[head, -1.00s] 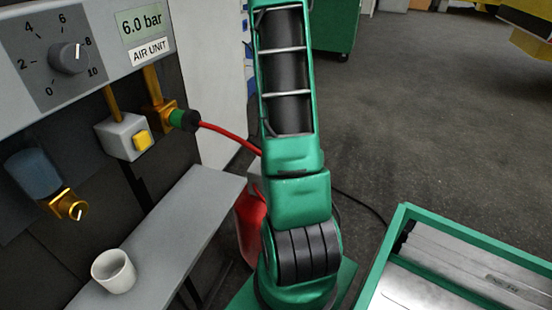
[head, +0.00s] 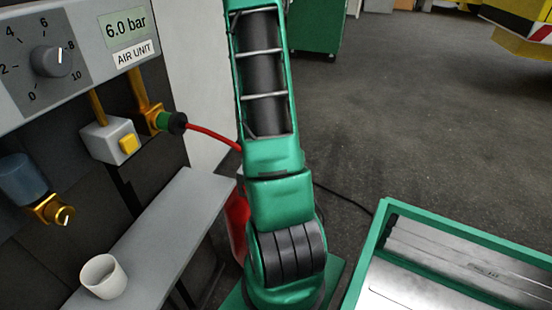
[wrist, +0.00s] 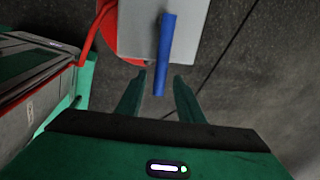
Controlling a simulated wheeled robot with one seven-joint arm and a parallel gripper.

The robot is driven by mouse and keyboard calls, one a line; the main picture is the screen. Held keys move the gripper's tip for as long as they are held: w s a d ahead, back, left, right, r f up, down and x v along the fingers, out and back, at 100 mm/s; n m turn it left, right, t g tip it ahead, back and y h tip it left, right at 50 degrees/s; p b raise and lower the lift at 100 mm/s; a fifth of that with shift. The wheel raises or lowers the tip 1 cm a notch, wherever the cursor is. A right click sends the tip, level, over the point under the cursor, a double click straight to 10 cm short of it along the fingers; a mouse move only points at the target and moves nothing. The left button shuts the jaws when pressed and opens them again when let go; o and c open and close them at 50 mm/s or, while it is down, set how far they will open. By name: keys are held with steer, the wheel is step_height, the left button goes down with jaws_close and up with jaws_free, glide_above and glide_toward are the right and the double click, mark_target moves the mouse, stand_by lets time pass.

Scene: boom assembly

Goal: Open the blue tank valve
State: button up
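In the wrist view a blue bar-shaped handle (wrist: 166,50), which looks like the tank valve's lever, stands out in front of a light grey block (wrist: 190,25). Its lower end appears between the tips of my gripper (wrist: 161,78). My green fingers are apart, one on each side of the handle in the picture, with a gap to it on both sides. I cannot tell how far the handle lies from the fingers in depth. The head view shows neither this handle nor my gripper, only my green arm.
A red hose (wrist: 110,35) curves left of the grey block. In the head view the air unit panel (head: 88,75), a grey shelf (head: 165,225) with a white cup (head: 103,277), and a green-framed table (head: 450,228) stand around my arm. Dark floor (head: 400,110) lies open behind.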

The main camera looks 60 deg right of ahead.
steer(key=shift+s, duration=0.1)
steer(key=shift+r, duration=0.15)
step_height(320, 180, up, 10)
steer(key=a, duration=0.2)
steer(key=shift+s+r, duration=0.15)
stand_by(0.6)
steer(key=s+a+r+n+y, duration=0.1)
steer(key=a+r+n, duration=0.3)
steer(key=a+n, duration=0.35)
steer(key=a+r+n, duration=0.4)
steer(key=a+n, duration=0.2)
steer(key=a, duration=0.2)
steer(key=s+a+r+n, duration=0.1)
steer(key=s+a+n, duration=0.3)
steer(key=a+n, duration=0.2)
steer(key=s+a+r+n+y, duration=0.1)
steer(key=s+a+r+n, duration=0.1)
steer(key=s+a+n, duration=0.2)
steer(key=a+n, duration=0.2)
steer(key=n, duration=0.1)
steer(key=shift+s+a+g, duration=0.15)
steer(key=shift+a+g, duration=0.1)
steer(key=shift+g, duration=0.05)
